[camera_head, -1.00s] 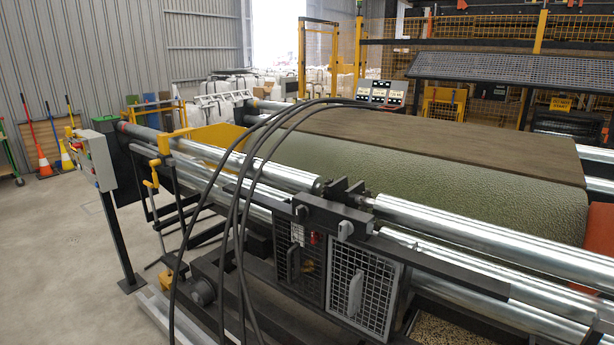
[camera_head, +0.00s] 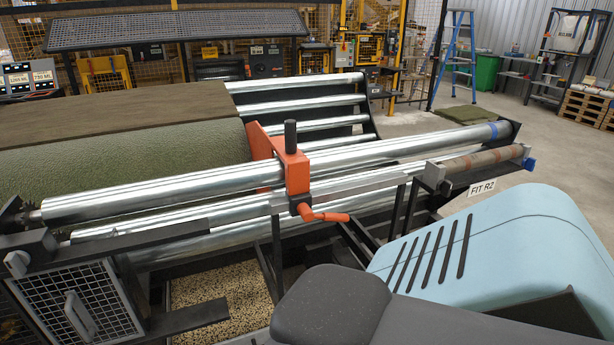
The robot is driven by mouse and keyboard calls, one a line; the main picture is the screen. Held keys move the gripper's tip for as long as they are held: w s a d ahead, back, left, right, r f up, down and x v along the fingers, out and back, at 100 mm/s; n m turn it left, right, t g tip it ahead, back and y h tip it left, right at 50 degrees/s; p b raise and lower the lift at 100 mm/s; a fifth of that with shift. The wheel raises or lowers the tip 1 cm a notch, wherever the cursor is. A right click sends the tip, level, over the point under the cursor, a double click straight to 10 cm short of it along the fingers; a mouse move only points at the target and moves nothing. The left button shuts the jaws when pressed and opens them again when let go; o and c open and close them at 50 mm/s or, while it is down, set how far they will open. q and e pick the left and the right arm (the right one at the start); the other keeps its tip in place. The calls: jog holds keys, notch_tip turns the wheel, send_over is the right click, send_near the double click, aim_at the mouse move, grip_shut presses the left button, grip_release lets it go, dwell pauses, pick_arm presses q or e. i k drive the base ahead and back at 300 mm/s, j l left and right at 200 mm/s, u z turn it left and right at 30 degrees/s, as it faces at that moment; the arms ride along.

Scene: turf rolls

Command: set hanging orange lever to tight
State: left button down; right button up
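An orange lever (camera_head: 324,215) sticks out to the right from the lower end of an orange clamp block (camera_head: 297,172). The lever lies roughly level, with its tip drooping slightly. The clamp sits over the front silver rollers (camera_head: 230,181) and has a black upright handle (camera_head: 290,137) on top. A dark rail runs behind the lever. No lettering for tight or loose can be read here. Neither of my grippers is in view.
A large green turf roll (camera_head: 120,160) lies behind the rollers at left. A light blue rounded cover (camera_head: 500,235) and a dark grey rounded shape (camera_head: 330,305) fill the lower right. Open floor shows at right.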

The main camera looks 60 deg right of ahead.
aim_at(304, 210)
jog(key=z, duration=1.85)
